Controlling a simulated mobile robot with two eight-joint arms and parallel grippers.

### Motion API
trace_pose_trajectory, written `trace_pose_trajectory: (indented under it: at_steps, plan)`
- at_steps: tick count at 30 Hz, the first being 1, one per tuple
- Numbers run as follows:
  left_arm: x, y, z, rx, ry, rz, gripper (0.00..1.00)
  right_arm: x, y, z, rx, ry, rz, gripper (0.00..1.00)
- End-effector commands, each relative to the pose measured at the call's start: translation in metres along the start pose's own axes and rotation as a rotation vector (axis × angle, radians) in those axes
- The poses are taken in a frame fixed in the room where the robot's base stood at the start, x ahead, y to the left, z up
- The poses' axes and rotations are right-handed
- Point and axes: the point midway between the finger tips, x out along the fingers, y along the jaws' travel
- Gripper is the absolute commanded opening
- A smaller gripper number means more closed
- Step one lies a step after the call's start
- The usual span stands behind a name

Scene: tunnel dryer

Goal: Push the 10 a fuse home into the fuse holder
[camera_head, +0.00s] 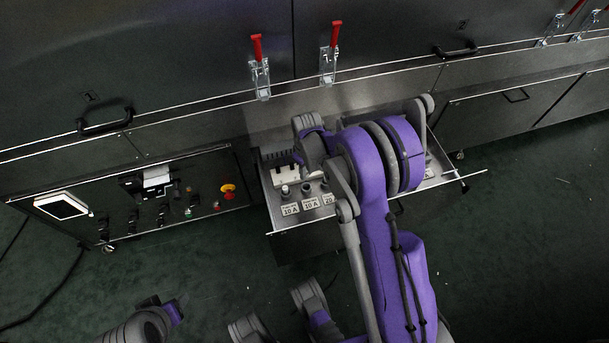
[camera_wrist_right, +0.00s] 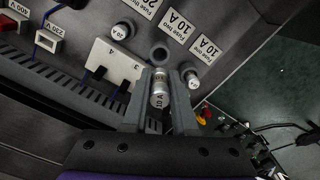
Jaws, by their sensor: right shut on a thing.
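The 10 A fuse (camera_wrist_right: 160,91) is a silver cylinder with a white "10 A" marked body. My right gripper (camera_wrist_right: 164,104) is shut on it in the right wrist view. The fuse holder (camera_wrist_right: 159,54), a dark round open socket in the grey panel, lies just beyond the fuse's tip beside a "Fuse two 10 A" label (camera_wrist_right: 177,25). The fuse appears apart from the socket; the height gap is unclear. The socket shows in the head view (camera_head: 307,188), while my right arm hides the fuse there. At the head view's lower left is part of my left arm; its jaws cannot be made out.
Capped holders flank the socket, one (camera_wrist_right: 122,30) at left and one (camera_wrist_right: 192,79) at right. A white numbered block (camera_wrist_right: 115,67) and a slotted duct (camera_wrist_right: 75,92) lie close to the fingers. The panel sits in a pulled-out drawer (camera_head: 330,213) under the dryer.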

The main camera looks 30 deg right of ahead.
Motion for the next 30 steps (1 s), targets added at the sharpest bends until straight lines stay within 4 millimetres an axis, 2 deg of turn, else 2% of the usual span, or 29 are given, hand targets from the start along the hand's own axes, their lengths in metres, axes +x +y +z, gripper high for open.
trace_pose_trajectory:
  at_steps: [17,30]
  plan:
    - [0.005,0.000,0.001,0.000,-0.002,0.000,0.56,0.003,0.001,0.005,-0.002,0.000,0.000,0.00]
    - [0.037,0.000,0.011,0.000,-0.012,0.000,0.56,0.043,0.001,0.004,-0.002,-0.001,0.000,0.00]
